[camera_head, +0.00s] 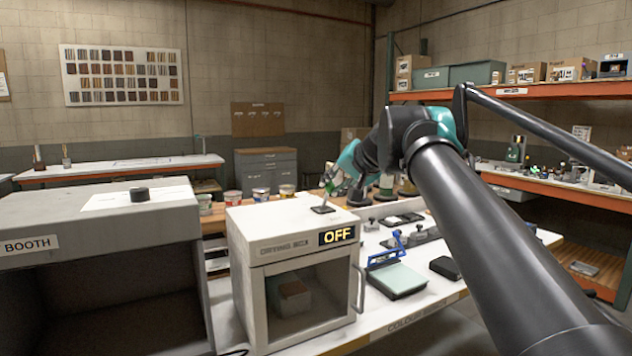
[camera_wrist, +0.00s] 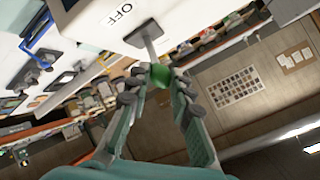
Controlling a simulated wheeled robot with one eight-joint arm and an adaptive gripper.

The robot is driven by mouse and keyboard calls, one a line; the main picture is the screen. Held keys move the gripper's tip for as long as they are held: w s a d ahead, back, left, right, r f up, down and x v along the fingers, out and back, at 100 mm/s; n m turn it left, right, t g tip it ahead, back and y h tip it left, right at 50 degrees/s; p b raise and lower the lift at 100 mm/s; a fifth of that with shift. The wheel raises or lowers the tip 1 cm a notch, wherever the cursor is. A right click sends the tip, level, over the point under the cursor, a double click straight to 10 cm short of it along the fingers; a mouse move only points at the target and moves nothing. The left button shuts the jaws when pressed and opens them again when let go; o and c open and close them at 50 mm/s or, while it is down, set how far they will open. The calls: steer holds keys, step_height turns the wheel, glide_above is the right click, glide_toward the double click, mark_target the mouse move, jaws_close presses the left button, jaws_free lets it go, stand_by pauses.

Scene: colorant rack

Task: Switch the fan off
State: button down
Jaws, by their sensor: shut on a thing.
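The white drying cabinet (camera_head: 245,246) stands on the bench, and its front display (camera_head: 337,235) reads OFF in yellow. A lever (camera_head: 323,208) rises from a dark base on its top. In the wrist view the lever's grey rod (camera_wrist: 150,44) ends in a green knob (camera_wrist: 161,76). A printed OFF label (camera_wrist: 119,15) lies on the white surface beside the lever base. My gripper (camera_head: 330,186) is above the cabinet top. In the wrist view my gripper (camera_wrist: 160,82) is shut on the knob, with a finger on each side. Its fingertips are partly hidden in the head view.
A grey booth (camera_head: 100,225) stands close to the left of the cabinet. A blue-handled device (camera_head: 397,278), a black block (camera_head: 445,267) and other small items lie on the bench to the right. Several paint cans (camera_head: 262,194) stand behind. Orange shelves (camera_head: 520,91) line the right wall.

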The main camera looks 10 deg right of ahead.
steer(key=shift+s+f+t, duration=0.1)
steer(key=shift+s+t, duration=0.05)
steer(key=shift+t, duration=0.15)
steer(key=c, duration=1.3)
jaws_free()
steer(key=shift+c, duration=0.2)
steer(key=v, duration=1.2)
steer(key=shift+d, duration=0.1)
steer(key=shift+s, duration=0.1)
